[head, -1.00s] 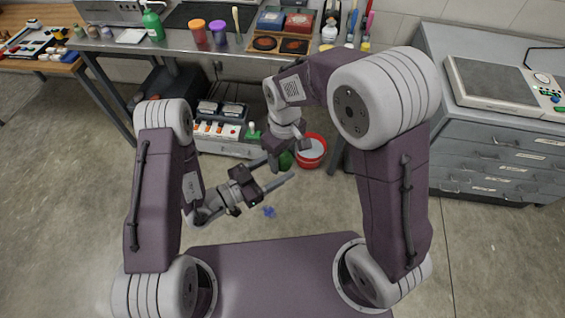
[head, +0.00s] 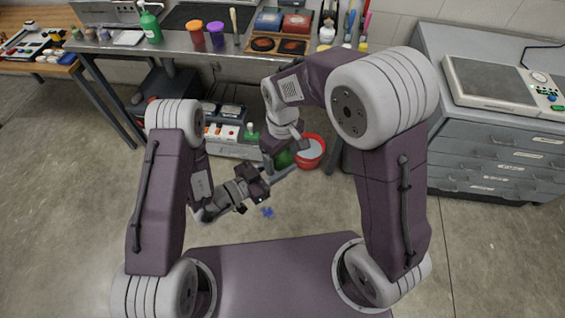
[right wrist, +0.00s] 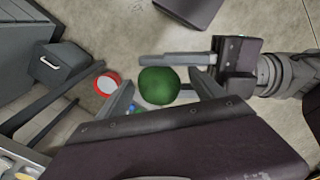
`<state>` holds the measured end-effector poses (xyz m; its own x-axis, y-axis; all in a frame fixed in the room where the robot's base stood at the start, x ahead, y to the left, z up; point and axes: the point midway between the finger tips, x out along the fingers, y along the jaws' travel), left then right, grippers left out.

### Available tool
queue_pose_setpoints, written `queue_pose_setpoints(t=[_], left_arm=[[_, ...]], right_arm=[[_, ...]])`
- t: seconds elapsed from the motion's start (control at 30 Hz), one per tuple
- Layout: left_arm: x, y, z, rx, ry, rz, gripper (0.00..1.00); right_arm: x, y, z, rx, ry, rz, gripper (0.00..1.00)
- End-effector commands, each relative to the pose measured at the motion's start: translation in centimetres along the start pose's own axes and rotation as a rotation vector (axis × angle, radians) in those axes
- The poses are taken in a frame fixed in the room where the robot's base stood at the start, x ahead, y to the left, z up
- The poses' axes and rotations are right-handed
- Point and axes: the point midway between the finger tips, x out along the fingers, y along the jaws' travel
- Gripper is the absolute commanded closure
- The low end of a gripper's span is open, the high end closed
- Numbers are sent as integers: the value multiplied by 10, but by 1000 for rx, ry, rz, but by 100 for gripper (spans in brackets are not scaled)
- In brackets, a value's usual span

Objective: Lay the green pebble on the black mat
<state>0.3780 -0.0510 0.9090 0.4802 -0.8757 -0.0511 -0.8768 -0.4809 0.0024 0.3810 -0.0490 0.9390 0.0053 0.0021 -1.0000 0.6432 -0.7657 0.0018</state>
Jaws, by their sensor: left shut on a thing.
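The green pebble (head: 284,159) shows in the head view between my two grippers, partly covered by them. It shows whole and round in the right wrist view (right wrist: 160,85). A flat black panel, seemingly the black mat (head: 200,15), lies on the grey table at the back.
The table (head: 175,45) also holds a green bottle (head: 151,27), an orange-lidded jar (head: 196,33), a purple-lidded jar (head: 216,34) and trays. A red bucket (head: 311,152) and a small blue thing (head: 267,212) are on the floor. Grey drawers (head: 500,160) stand at right.

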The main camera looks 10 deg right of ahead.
Motion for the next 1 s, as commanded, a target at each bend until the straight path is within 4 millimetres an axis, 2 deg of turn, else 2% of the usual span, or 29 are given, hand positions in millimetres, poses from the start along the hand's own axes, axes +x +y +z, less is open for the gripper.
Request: queue_pose_setpoints(t=[0.13, 0.23, 0.5, 0.7, 0.9, 1.0], left_arm=[[0, -2, -1, 3, 3, -6, 100], [0, -3, -1, 4, 3, -7, 100], [0, -2, -1, 3, 3, -6, 100], [0, -2, -1, 3, 3, -5, 100], [0, -2, -1, 2, 3, -4, 100], [0, -2, -1, 2, 3, -4, 100]], right_arm=[[0, -1, 3, -2, -9, -3, 19], [-12, -1, 2, -3, -7, -2, 19], [-80, 0, 0, -1, 1, 0, 19], [-113, 0, 0, 0, 0, 0, 19], [-120, 0, 0, 2, -1, -1, 19], [-109, 8, 10, 54, 2, -2, 19]])
